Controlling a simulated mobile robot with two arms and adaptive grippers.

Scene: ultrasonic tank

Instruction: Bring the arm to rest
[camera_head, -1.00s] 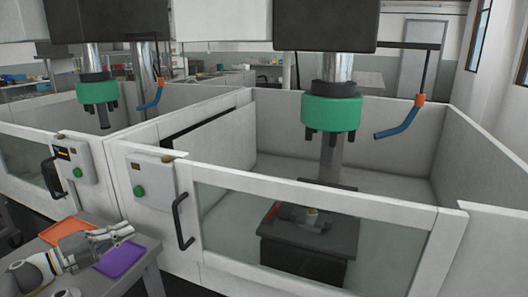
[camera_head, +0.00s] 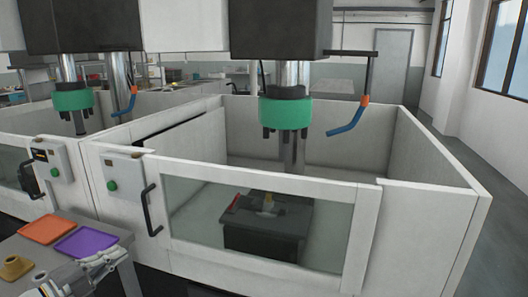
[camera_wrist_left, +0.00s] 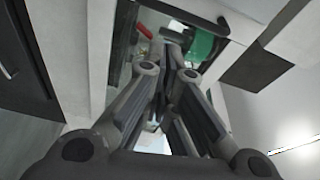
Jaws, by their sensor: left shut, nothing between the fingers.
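My left gripper (camera_head: 112,258) is at the bottom left of the head view, by the front edge of the grey side table (camera_head: 45,258). It is shut and empty, and the purple tray lies just behind it in the picture. In the left wrist view its dark fingers (camera_wrist_left: 175,52) come together in the middle with nothing held between them. Most of the left arm is cut off by the lower edge of the head view. My right gripper is in neither view.
An orange tray (camera_head: 46,229), a purple tray (camera_head: 87,240) and a yellowish part (camera_head: 15,267) are on the side table. The white machine enclosure (camera_head: 115,190) has a door handle (camera_head: 152,210); inside, a dark block (camera_head: 250,240) stands below the green spindle head (camera_head: 285,112).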

